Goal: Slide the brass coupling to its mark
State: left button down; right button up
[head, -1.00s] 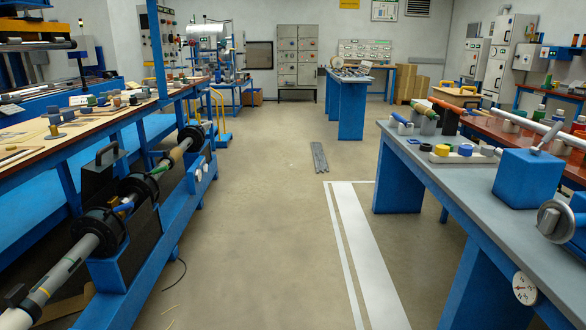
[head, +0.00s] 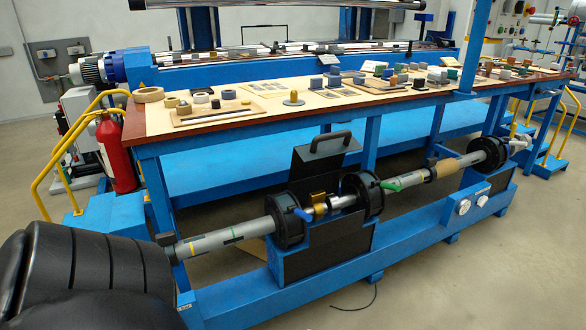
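The brass coupling (head: 318,203) appears as a small gold-coloured piece on the long horizontal shaft, between two black ring holders. The left black ring (head: 285,221) has a blue lever; the right black ring (head: 361,196) stands by a green lever (head: 396,184). The grey tube (head: 215,243) left of the rings carries a yellow band and dark green marks. I cannot tell which mark belongs to the coupling. A tan sleeve (head: 446,168) sits farther right on the shaft. Neither of my grippers shows in the head view.
The shaft runs along a blue base beam (head: 420,232) in front of a blue-framed workbench (head: 210,123) covered with small parts. A black raised cover with a handle (head: 320,160) stands behind the coupling. A red extinguisher (head: 115,152) and yellow rails are at left. Floor in front is clear except a cable.

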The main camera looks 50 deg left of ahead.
aim_at(316, 198)
jog(key=u, duration=1.2)
jog(key=i, duration=1.15)
jog(key=u, duration=1.35)
jog(key=i, duration=0.65)
jog(key=z, duration=0.05)
